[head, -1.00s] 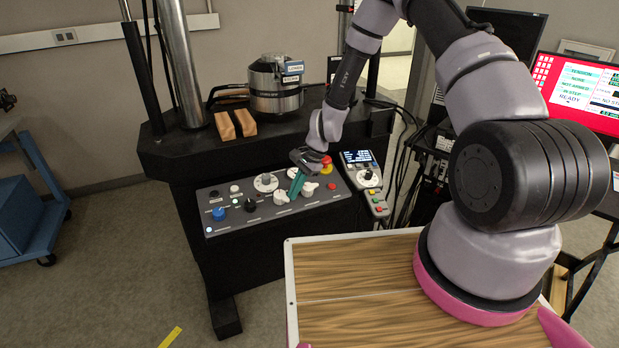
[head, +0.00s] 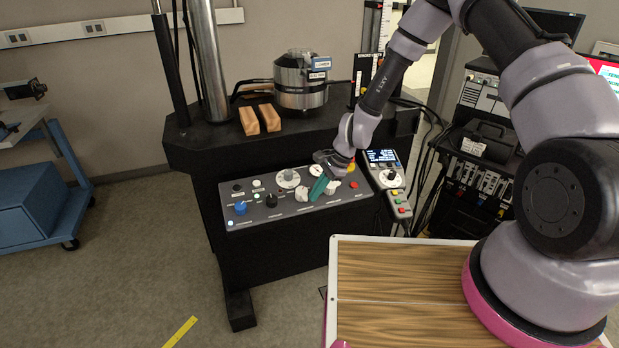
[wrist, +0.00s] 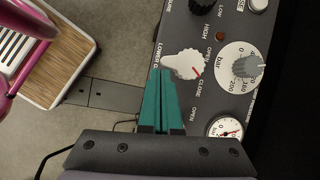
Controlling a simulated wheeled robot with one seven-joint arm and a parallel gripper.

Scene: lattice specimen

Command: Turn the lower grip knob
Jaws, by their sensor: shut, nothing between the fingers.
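The lower grip knob is a white, lobed knob with a red pointer line, on the grey sloping control panel (head: 247,221). In the wrist view the knob (wrist: 184,65) sits beside the partly hidden "LOWER" label, and its red line lies near "CLOSE". In the head view it is the left white knob (head: 303,194). My gripper (wrist: 160,74) has teal fingers pressed together with nothing between them. Their tips overlap the knob's edge in the wrist view; I cannot tell whether they touch it. My gripper (head: 317,190) partly hides the second white knob (head: 333,188) in the head view.
A bar dial (wrist: 239,67) and a pressure gauge (wrist: 226,129) lie close to the knob. A black knob (head: 271,201) and a blue knob (head: 240,208) are further left. A handheld controller (head: 393,183) stands right of the panel. A wooden tabletop (head: 400,290) is in front.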

